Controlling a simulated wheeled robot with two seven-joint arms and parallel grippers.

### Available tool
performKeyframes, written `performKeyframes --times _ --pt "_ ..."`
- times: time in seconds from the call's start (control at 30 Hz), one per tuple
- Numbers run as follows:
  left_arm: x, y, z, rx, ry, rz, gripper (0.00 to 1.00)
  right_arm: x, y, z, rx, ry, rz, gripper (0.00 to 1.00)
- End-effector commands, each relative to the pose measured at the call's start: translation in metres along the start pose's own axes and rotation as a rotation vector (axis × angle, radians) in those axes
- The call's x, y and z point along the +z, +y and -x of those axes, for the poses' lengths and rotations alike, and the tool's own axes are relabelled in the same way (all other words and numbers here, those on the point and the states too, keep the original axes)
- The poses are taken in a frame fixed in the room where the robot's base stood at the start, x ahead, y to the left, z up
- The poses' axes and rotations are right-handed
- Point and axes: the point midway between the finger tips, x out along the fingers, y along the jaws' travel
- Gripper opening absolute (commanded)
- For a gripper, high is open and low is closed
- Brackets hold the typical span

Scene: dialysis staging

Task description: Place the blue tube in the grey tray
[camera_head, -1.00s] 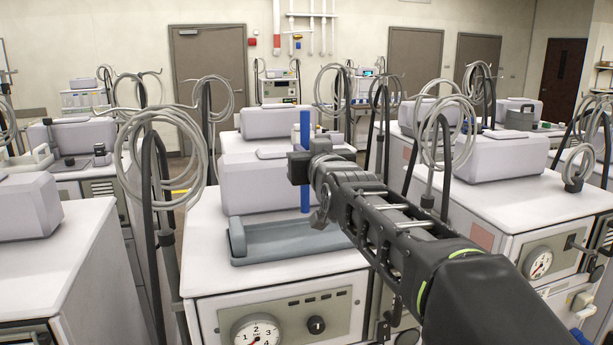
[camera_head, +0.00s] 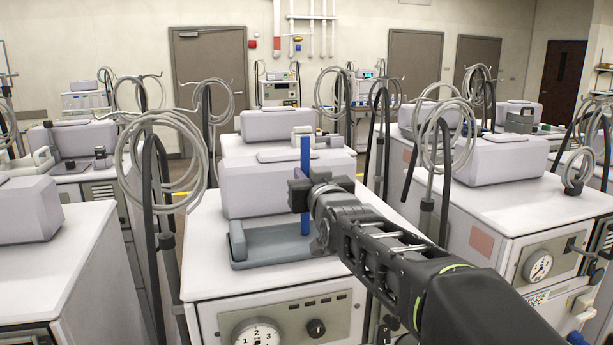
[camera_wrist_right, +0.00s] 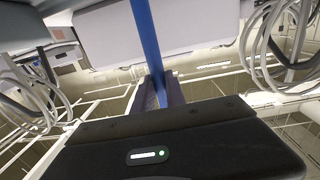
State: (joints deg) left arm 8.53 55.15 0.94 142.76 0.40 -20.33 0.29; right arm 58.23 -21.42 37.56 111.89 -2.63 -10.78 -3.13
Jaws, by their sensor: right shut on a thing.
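The blue tube (camera_head: 305,158) is upright in the head view, held in my right gripper (camera_head: 300,194). The gripper is shut on it, and the tube's lower end shows below the jaws, in front of the grey tray's right part. The tube also runs up between the fingers in the right wrist view (camera_wrist_right: 147,38). The grey tray (camera_head: 262,262) lies on top of the white machine in front of me. My arm hides the tray's right end. I cannot tell whether the tube's lower end touches the tray. My left gripper is not in view.
The white machine top (camera_head: 205,262) has bare room left of the tray. A pale box-shaped housing (camera_head: 262,182) stands just behind the tray. Coiled hoses on stands rise at the left (camera_head: 160,165) and right (camera_head: 440,140). More machines stand on both sides.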

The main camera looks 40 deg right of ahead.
Motion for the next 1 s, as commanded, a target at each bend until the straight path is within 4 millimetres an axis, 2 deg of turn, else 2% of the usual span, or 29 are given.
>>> performKeyframes --times 0.03,0.07,0.3,0.7,0.87,1.0 --pt "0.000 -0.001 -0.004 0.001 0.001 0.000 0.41 0.003 0.000 0.000 0.000 0.001 0.000 0.00" --pt "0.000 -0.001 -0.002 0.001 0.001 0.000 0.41 0.002 0.000 0.000 0.000 0.000 0.000 0.17" --pt "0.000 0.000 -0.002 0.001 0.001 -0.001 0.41 0.001 0.000 0.000 0.000 0.000 0.000 0.37" --pt "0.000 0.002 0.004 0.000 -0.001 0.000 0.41 -0.004 0.000 0.000 0.000 0.000 0.000 0.38" --pt "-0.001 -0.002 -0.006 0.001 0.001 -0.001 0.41 0.000 -0.002 0.018 -0.003 0.002 0.005 0.38" --pt "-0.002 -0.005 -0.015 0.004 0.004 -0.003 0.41 0.001 -0.002 0.044 -0.003 0.005 0.003 0.38"
